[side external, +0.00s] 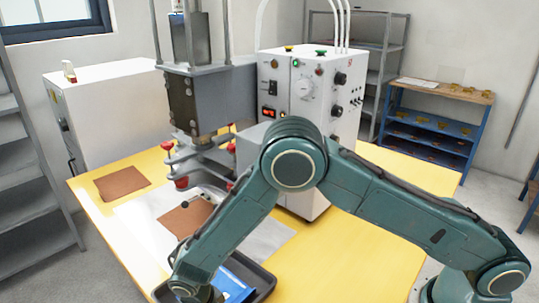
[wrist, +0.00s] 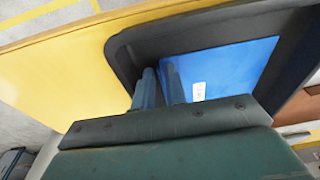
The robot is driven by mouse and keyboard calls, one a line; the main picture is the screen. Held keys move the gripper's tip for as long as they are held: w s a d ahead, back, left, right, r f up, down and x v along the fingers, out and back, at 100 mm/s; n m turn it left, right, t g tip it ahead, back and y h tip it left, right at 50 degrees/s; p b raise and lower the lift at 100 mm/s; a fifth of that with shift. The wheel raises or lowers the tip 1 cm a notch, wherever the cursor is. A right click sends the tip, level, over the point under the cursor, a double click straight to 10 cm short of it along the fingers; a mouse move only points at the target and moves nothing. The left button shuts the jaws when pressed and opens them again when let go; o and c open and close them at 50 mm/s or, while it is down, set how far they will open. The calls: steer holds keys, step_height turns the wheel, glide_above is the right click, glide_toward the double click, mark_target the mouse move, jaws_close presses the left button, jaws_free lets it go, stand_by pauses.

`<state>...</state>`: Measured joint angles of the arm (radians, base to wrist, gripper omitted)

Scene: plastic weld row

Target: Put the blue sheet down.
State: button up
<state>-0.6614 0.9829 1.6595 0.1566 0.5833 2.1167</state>
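The blue sheet (wrist: 225,66), with a small white label, lies in a black tray (wrist: 125,48) in the wrist view. In the side view the blue sheet (side external: 232,287) shows inside the same tray (side external: 265,281) at the table's front edge. My gripper (wrist: 160,72) points down into the tray at the sheet's left edge. Its two fingers stand a narrow gap apart, with dark tray between them, and nothing shows pinched there. The right finger overlaps the sheet's edge; I cannot tell whether it touches. In the side view my arm hides part of the tray and the fingertips.
A yellow table (side external: 300,262) carries a brown sheet (side external: 122,182) at the left. Another brown sheet (side external: 186,218) lies on a white sheet (side external: 140,225) beneath the welding press (side external: 195,100). The control cabinet (side external: 305,90) stands behind my arm. The table right of the tray is clear.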

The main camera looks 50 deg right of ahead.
steer(key=shift+o, duration=0.9)
step_height(320, 180, up, 12)
steer(key=a, duration=0.2)
steer(key=shift+d+r, duration=0.1)
steer(key=shift+r, duration=0.1)
stand_by(0.3)
